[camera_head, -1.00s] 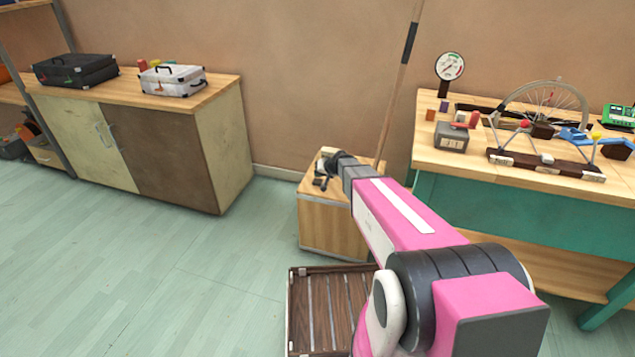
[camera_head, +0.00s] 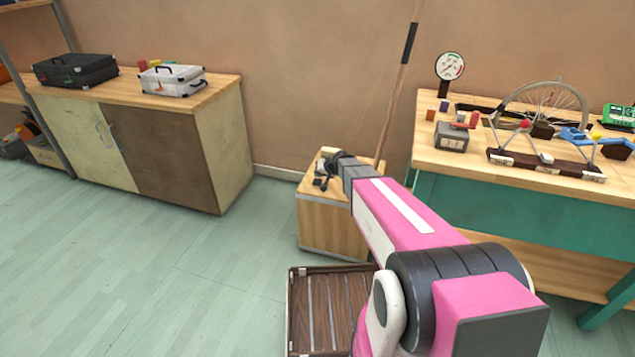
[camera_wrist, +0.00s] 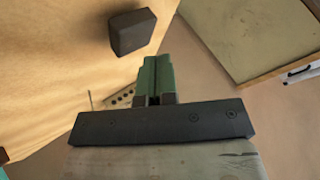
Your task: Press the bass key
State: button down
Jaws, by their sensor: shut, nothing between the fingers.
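A wooden box (camera_head: 325,225) with a pole rising behind it stands on the floor between the cabinet and the workbench. My gripper (camera_head: 322,180) is over its top, and the arm hides part of that top. In the wrist view, my green-tipped fingers (camera_wrist: 156,62) are together and empty. A dark rounded block (camera_wrist: 132,33) on a pale wooden surface (camera_wrist: 50,70) shows beside the fingertips, to their left, with no visible contact. It may be the bass key, but no label shows. A small strip with holes (camera_wrist: 120,97) lies farther left and below, partly hidden by the gripper.
A broom-like pole (camera_head: 398,90) leans near the wall behind the box. A slatted brown case (camera_head: 318,310) lies on the floor in front. The teal workbench (camera_head: 520,215) with a wheel and gauge is on the right, the cabinet (camera_head: 165,155) on the left. Left floor is clear.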

aim_at(319, 180)
jog(key=shift+f, duration=0.4)
jog(key=shift+f, duration=0.55)
dwell(1.0)
jog(key=shift+r, duration=0.95)
jog(key=shift+r, duration=0.1)
jog(key=shift+r, duration=2.45)
